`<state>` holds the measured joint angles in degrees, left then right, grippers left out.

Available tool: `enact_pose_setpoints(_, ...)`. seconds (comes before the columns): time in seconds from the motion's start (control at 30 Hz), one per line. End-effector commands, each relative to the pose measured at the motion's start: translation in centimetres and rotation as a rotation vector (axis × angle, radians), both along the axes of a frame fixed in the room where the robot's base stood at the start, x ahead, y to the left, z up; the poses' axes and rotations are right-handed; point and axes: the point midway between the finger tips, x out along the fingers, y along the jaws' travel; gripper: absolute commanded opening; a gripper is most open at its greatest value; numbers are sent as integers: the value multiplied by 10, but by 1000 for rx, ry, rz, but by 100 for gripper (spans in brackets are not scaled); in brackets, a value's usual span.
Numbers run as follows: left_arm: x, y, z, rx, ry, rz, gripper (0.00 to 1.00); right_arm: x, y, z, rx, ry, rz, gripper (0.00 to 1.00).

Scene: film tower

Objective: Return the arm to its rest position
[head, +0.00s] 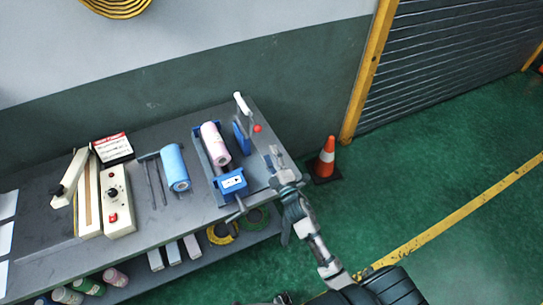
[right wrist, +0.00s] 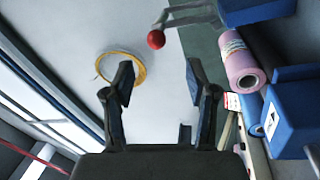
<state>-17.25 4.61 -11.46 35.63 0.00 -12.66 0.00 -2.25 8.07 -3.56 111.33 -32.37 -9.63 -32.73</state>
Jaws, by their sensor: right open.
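My right gripper (head: 275,162) is over the right end of the grey workbench (head: 55,225), beside a blue film holder (head: 232,183) that carries a pink film roll (head: 214,143). In the right wrist view its two fingers (right wrist: 155,85) are spread apart with nothing between them. The pink roll (right wrist: 243,62) and blue holder (right wrist: 290,120) show to the right of the fingers there. A lever with a red ball (right wrist: 156,40) shows above the fingers; the red ball (head: 257,128) is close to the gripper in the head view. My left gripper is not in view.
On the bench are a blue roll (head: 174,167), a cream sealer (head: 116,205) and a red-and-white box (head: 113,148). A lower shelf holds tape rolls and bottles. An orange cone (head: 327,158) stands right of the bench. The green floor beyond is clear.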

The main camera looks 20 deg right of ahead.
Motion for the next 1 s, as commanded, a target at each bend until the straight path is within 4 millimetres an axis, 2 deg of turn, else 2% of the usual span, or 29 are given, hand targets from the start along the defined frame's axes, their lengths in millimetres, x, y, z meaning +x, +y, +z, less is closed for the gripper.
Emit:
enact_pose_setpoints(0.53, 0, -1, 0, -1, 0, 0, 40, -2, 0, -1, 2, 3, -1, 57)
enact_pose_setpoints(0.67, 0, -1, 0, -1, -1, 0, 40, -13, -5, -17, 82, 76, -29, 57)
enact_pose_setpoints(0.77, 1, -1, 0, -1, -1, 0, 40, -40, -14, -54, 255, 242, -94, 57)
enact_pose_setpoints(0.87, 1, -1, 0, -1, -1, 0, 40, -89, -15, -105, 489, 483, -190, 57)
enact_pose_setpoints(0.9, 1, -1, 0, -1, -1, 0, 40, -111, -13, -122, 572, 575, -230, 57)
enact_pose_setpoints(1.0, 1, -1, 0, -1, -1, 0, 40, -159, -5, -153, 723, 762, -313, 57)
